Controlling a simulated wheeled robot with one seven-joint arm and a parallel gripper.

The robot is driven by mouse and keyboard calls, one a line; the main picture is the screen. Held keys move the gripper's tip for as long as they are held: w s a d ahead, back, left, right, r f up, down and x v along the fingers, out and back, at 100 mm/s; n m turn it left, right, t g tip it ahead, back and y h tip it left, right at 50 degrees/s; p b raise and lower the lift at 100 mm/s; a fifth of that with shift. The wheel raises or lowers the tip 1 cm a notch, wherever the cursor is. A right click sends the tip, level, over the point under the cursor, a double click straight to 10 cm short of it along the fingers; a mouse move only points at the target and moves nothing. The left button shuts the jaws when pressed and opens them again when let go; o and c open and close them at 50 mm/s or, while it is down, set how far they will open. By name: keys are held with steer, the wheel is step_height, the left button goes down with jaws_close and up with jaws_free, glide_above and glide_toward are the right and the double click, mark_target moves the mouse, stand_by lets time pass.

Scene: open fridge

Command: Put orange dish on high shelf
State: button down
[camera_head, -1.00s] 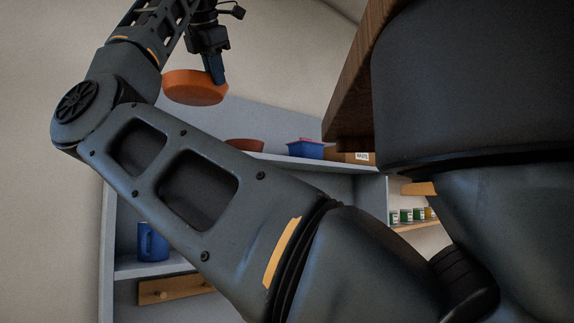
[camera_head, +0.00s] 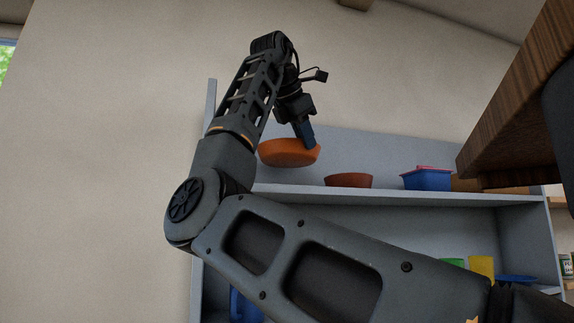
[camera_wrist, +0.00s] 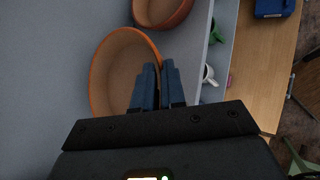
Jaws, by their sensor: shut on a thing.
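The orange dish (camera_head: 286,154) is a round, shallow bowl. My gripper (camera_head: 309,146) is shut on its rim at the right side. In the head view the dish appears just above the left part of the high shelf (camera_head: 430,197), with a small gap below it. The wrist view shows the dish (camera_wrist: 97,82) open side toward the camera, with my gripper (camera_wrist: 158,72) across its right rim. Part of the dish is hidden behind the fingers.
A reddish-brown bowl (camera_head: 348,180) stands on the high shelf right of the dish, close to it in the wrist view. Further right is a blue box (camera_head: 427,180). A wooden overhang (camera_head: 520,105) is at upper right.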

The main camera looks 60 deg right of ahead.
steer(key=w+a+f, duration=0.2)
steer(key=w, duration=0.1)
steer(key=w+f+p, duration=0.1)
steer(key=shift+w+a+f, duration=0.15)
steer(key=shift+w+a, duration=0.25)
steer(key=shift+f+p, duration=0.3)
steer(key=shift+f, duration=1.7)
steer(key=c, duration=1.2)
jaws_free()
steer(key=shift+f, duration=0.1)
steer(key=b+v, duration=0.2)
steer(key=v, duration=1)
